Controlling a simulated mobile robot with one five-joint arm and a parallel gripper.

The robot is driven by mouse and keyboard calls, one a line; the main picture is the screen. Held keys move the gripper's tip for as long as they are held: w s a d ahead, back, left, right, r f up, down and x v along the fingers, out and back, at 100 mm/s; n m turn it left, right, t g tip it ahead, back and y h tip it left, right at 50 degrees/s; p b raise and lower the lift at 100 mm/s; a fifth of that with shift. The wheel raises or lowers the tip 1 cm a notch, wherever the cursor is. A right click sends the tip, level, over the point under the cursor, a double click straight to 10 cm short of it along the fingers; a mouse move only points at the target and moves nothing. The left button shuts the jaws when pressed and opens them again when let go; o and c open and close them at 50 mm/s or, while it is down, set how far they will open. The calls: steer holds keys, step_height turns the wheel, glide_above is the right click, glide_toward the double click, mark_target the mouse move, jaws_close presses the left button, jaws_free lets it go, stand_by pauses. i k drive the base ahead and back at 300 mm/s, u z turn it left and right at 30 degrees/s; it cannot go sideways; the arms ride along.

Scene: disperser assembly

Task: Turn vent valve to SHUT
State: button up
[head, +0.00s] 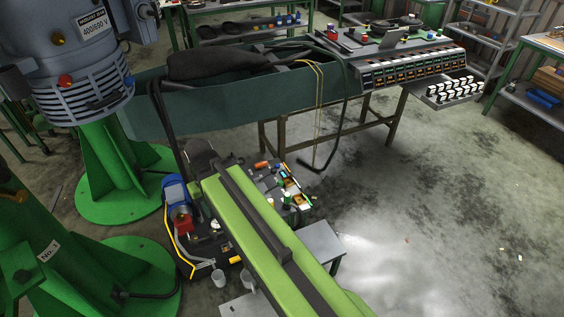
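I cannot pick out the vent valve or any SHUT marking in the head view. A low unit with a blue motor (177,194), a red part (184,222) and yellow piping stands on the floor in the middle. Small coloured fittings (268,178) crowd its top, too small to tell apart. A lime-green beam (262,232) with a dark rail, which looks like my arm, crosses in front and hides part of this unit. I can make out no gripper fingers; a dark shape past the beam's far end is unclear.
A large grey motor housing (70,50) on green stands fills the left. A long dark green casing (225,98) runs behind, with a hanging black cable (338,135). A switch panel (412,70) stands at the back right.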

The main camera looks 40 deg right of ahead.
mark_target(260, 164)
steer(key=z, duration=1.55)
steer(key=k, duration=0.5)
steer(key=u, duration=0.7)
steer(key=i, duration=0.95)
